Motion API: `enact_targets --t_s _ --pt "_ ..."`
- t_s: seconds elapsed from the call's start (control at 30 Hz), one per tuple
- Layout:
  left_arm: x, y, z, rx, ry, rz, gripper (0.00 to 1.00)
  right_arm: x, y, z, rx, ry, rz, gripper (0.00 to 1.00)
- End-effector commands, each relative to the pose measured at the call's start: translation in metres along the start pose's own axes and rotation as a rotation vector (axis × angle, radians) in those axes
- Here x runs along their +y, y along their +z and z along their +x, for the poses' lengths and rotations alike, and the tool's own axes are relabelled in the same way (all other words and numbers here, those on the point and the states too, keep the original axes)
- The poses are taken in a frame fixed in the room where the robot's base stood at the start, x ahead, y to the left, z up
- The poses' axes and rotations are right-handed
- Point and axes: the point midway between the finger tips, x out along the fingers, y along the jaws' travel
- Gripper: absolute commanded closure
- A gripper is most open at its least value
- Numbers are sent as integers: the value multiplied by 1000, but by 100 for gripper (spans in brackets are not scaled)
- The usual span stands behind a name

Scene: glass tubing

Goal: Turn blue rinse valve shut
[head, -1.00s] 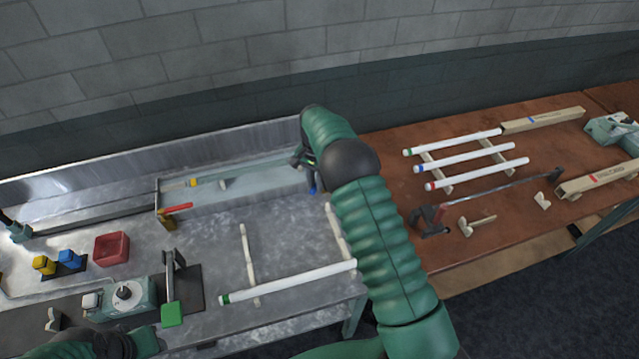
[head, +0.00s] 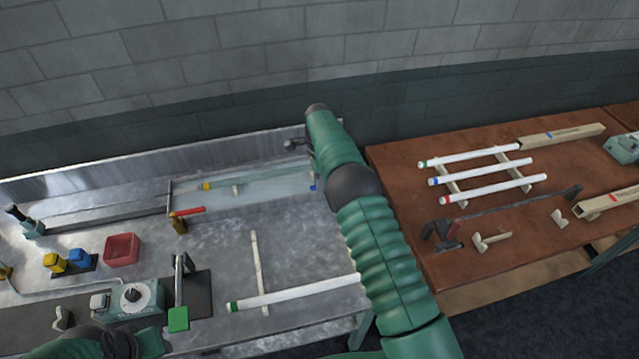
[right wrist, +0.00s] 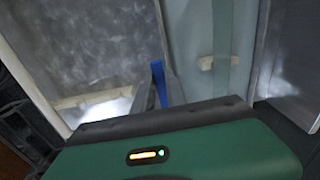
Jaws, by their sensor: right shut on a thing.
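The blue rinse valve (head: 313,186) shows as a small blue piece at the right end of the water trough, mostly hidden by my right arm. In the right wrist view its narrow blue lever (right wrist: 158,82) stands between the two grey fingers. My right gripper (right wrist: 163,92) is shut on this lever. In the head view my right gripper (head: 297,146) is over the trough's right end, its fingertips hard to make out. My left gripper (head: 122,345) is at the lower left edge, dark and cut off, its jaws unclear.
A red-handled valve (head: 190,211) is at the left end of the water trough (head: 245,192). A white tube with a green tip (head: 295,292) lies in front on the metal bench. A red bin (head: 122,249) stands left. The brown table (head: 400,185) at right holds several tubes.

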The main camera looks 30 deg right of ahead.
Motion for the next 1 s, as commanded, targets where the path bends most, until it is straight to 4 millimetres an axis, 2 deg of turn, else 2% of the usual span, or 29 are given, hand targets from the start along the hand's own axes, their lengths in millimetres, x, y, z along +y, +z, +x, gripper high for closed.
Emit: enact_targets --t_s 0.03,0.57,0.6,0.73,0.77,1.0 --pt "0 0 -1 0 0 0 64 -6 -2 -8 5 -22 7 100" --pt "0 0 0 0 0 0 64 -8 -2 -8 5 -23 34 100" --pt "0 0 0 0 0 0 64 -8 -2 -8 5 -23 34 81" --pt "0 0 0 0 0 0 64 -7 -2 -6 4 -18 33 64" --pt "0 0 0 0 0 0 64 -7 -2 -6 4 -17 33 62" --pt "0 0 0 0 0 0 64 -5 0 -3 2 -10 33 62"
